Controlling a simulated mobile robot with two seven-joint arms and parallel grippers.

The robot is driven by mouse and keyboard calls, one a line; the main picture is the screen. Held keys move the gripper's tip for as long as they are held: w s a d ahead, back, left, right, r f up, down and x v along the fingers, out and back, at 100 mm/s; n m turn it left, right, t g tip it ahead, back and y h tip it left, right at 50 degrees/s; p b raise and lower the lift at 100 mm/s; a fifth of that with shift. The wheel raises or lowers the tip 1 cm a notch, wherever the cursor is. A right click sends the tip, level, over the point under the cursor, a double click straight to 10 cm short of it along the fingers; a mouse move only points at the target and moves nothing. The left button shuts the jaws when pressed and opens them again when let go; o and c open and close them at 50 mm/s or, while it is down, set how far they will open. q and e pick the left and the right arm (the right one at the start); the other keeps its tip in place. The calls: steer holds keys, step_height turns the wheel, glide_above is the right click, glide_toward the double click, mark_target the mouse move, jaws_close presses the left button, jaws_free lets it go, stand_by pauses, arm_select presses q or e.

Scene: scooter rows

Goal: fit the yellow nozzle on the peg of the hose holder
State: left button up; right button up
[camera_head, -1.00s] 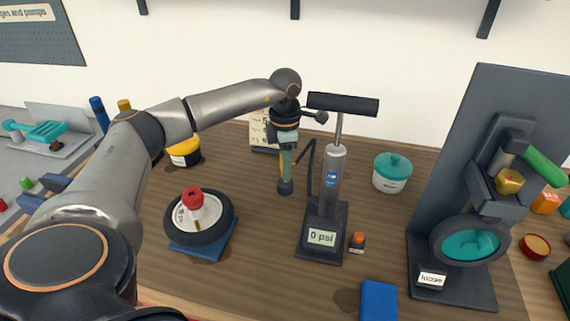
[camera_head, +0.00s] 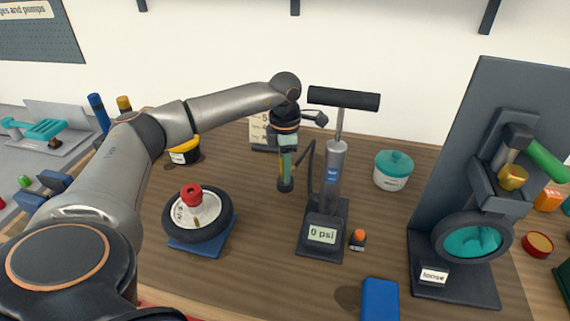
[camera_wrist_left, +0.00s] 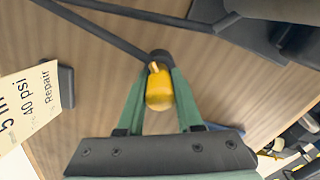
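The yellow nozzle (camera_wrist_left: 159,92) shows in the left wrist view between the two green fingers of my left gripper (camera_wrist_left: 161,72), which are closed in against its sides. A dark collar sits at its far end, where a thin dark hose (camera_wrist_left: 100,28) meets it. In the head view my left gripper (camera_head: 286,168) points down, above the bench and just left of the grey floor pump (camera_head: 333,175). The nozzle is mostly hidden by the fingers there. I cannot clearly make out the hose holder or its peg. My right gripper is not in view.
A wheel (camera_head: 171,222) lies on a blue stand at the left. A white tub with teal lid (camera_head: 392,173) and a small orange-capped bottle (camera_head: 358,241) stand near the pump. A blue block (camera_head: 379,301) lies in front. A dark clamp stand (camera_head: 455,285) is at right.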

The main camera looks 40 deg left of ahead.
arm_select(q)
steer(key=o, duration=0.5)
step_height(320, 180, up, 12)
steer(key=shift+r, duration=0.25)
steer(key=shift+s, duration=0.1)
stand_by(0.6)
